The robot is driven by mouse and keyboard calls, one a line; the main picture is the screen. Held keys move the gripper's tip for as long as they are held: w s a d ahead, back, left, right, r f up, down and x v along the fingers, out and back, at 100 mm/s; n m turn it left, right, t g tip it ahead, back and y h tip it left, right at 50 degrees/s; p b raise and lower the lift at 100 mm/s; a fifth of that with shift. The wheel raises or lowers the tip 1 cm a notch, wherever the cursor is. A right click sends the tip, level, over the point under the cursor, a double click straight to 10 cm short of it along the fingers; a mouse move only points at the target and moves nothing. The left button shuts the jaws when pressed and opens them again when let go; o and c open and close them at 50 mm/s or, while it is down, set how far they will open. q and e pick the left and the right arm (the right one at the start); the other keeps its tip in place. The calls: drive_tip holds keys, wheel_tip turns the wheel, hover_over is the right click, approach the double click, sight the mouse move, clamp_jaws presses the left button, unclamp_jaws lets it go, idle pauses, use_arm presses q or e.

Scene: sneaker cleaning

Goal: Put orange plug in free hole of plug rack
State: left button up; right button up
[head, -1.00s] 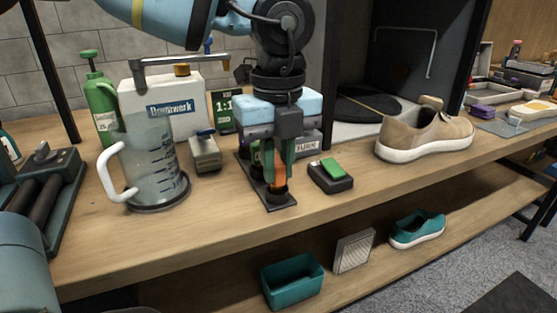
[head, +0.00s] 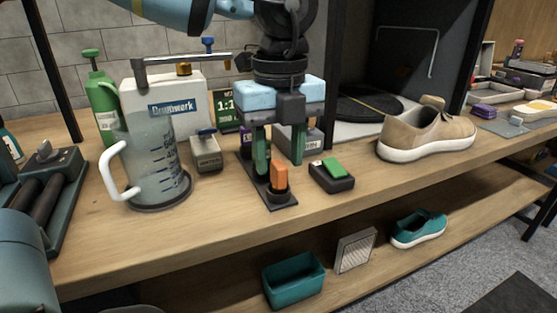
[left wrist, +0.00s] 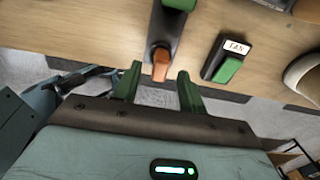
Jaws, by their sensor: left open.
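The orange plug (head: 279,176) stands upright in the front cup of the dark plug rack (head: 283,203) on the workbench. My left gripper (head: 280,166) is open above the rack, its green fingers apart and the plug below and between them. In the left wrist view, the orange plug (left wrist: 161,65) shows ahead of the open left gripper (left wrist: 160,74), at the near end of the rack (left wrist: 166,36). A green piece (left wrist: 180,4) shows at the rack's far end, cut by the picture edge. The rack's rear part is partly hidden by my gripper in the head view. My right gripper is not seen.
A black switch box with a green rocker (head: 333,167) stands close right of the rack. A clear jug (head: 152,165) and a small grey box (head: 206,151) are to the left. A tan sneaker (head: 428,132) is to the right. The bench front is clear.

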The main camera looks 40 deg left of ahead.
sight(279, 165)
use_arm(q)
drive_tip(key=shift+r+p, duration=0.5)
drive_tip(key=shift+r, duration=2.3)
